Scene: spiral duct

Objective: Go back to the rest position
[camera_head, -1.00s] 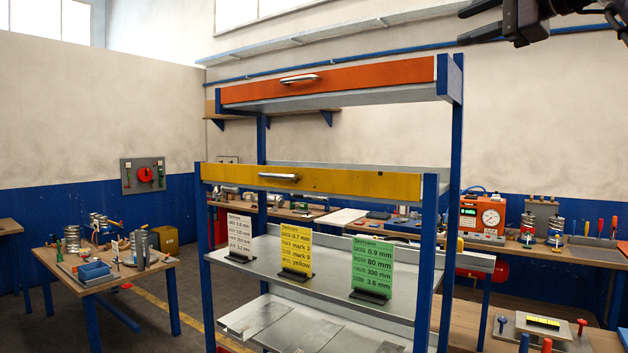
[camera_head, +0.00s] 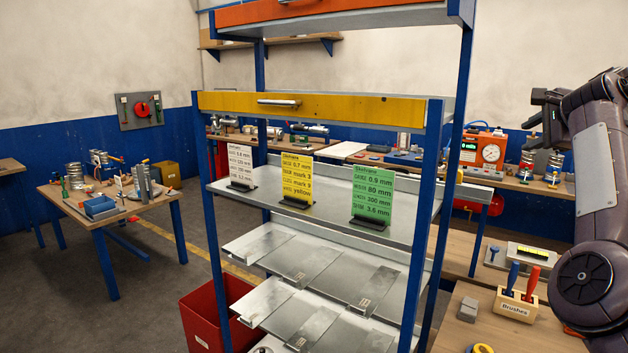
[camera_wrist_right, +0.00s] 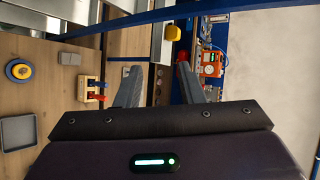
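My right gripper (camera_head: 541,106) is at the right of the head view, on the dark arm that stands in front of the back bench. In the right wrist view my right gripper (camera_wrist_right: 159,70) shows two grey fingers well apart with nothing held between them. It is in free air, to the right of the blue-framed shelf rack (camera_head: 437,180). My left gripper is in neither view.
The rack has a yellow drawer (camera_head: 330,107), an orange drawer (camera_head: 330,14) and several metal sheets below. Three cards, one of them green (camera_head: 373,193), stand on a shelf. A brush holder (camera_head: 517,305) sits on the right bench. A red bin (camera_head: 203,315) is below left.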

